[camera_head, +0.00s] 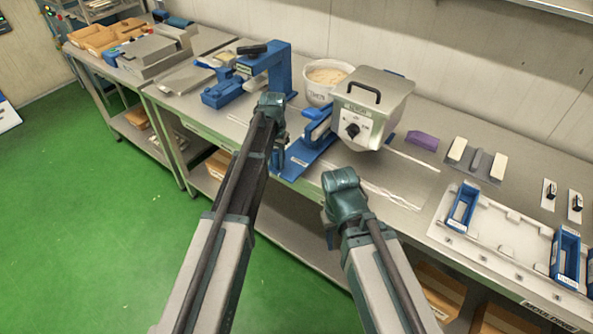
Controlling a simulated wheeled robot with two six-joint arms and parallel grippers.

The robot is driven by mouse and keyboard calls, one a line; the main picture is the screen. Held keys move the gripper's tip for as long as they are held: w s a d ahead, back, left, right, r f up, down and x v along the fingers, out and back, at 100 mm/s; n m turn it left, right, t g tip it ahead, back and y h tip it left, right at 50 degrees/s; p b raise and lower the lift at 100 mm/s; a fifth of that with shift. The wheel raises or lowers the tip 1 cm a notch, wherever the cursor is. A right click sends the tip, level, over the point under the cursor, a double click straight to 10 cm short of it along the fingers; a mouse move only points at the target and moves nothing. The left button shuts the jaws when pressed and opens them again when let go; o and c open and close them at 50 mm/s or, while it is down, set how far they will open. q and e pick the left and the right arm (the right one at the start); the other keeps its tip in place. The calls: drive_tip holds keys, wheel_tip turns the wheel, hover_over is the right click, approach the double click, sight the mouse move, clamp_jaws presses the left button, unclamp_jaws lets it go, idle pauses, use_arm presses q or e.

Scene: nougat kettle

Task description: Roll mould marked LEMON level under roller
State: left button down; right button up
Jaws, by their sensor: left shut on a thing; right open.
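My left gripper (272,104) is in front of the blue roller-like stand (278,70), near its right foot. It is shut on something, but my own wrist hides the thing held. A low blue part (222,94) of the stand reaches out to the left. My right gripper (341,183) is open at the bench's front edge, below the kettle; its fingertips are mostly hidden. Blue moulds sit in the pale tray at the right, one at its left end (462,206) and one at its right (566,256). Their labels are too small to read, so I cannot tell which is LEMON.
A grey kettle (372,105) with a black knob stands over a blue base (305,152). A white tub (326,78) is behind it. A purple block (422,140) and pale blocks (478,160) lie right.

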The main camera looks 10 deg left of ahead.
use_arm(q)
drive_tip(key=w+a, duration=0.6)
drive_tip(key=a, duration=0.4)
drive_tip(key=shift+a, duration=0.35)
drive_tip(key=c, duration=0.6)
unclamp_jaws()
drive_tip(key=shift+r, duration=0.15)
wheel_tip(320, 180, up, 14)
drive_tip(key=p, duration=1.4)
drive_tip(key=shift+f, duration=0.2)
